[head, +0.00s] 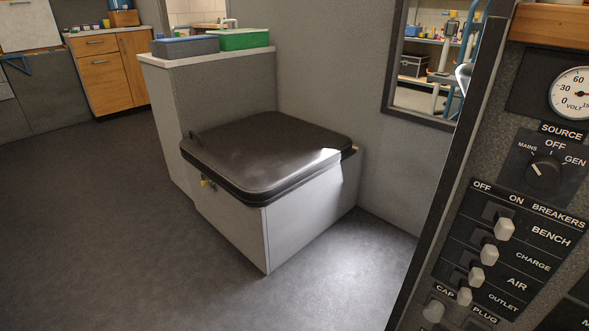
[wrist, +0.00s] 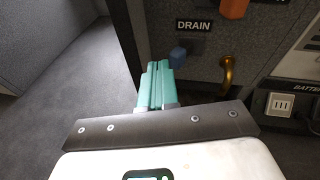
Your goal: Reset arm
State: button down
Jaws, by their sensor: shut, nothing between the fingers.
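My gripper (wrist: 158,86) shows in the wrist view with its two teal fingers side by side and shut, with nothing between them. The fingertips point toward a dark panel with a "DRAIN" label (wrist: 194,25) above them. A blue knob (wrist: 178,56) sits just beyond and to the right of the fingertips; I cannot tell whether they touch it. A brass hook or pipe (wrist: 227,75) is to the right of the fingers. My gripper and arm do not show in the head view.
In the head view, a breaker panel (head: 483,255) stands close on the right. A bench box with a dark padded lid (head: 265,150) stands in the middle. The grey floor (head: 90,220) at left is clear. In the wrist view, an orange object (wrist: 234,8) is above and an outlet (wrist: 280,103) at right.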

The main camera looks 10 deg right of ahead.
jog(key=w+a+r+n+t+y, duration=0.45)
jog(key=a+r+n+y, duration=0.25)
jog(key=n, duration=0.5)
jog(key=s+a+r+n+g+y, duration=0.25)
jog(key=s+a+n+y, duration=0.4)
jog(key=n, duration=0.85)
jog(key=s+d+r+n+g+h, duration=0.1)
jog(key=s+d+n+g, duration=0.3)
jog(key=s, duration=0.3)
jog(key=s+d+r+n+g+h, duration=0.1)
jog(key=s+d+n+g, duration=0.1)
jog(key=s+n+g, duration=0.35)
jog(key=s+d+r+n+g+h, duration=0.1)
jog(key=s+d+n+g+h, duration=0.2)
jog(key=s+n, duration=0.5)
notch_tip(320, 180, up, 37)
jog(key=s+m+y+p, duration=0.1)
jog(key=s+m+p, duration=0.1)
jog(key=p, duration=3.4)
jog(key=shift+s+d+r+p, duration=0.2)
jog(key=shift+d+p, duration=0.1)
jog(key=shift+d, duration=0.15)
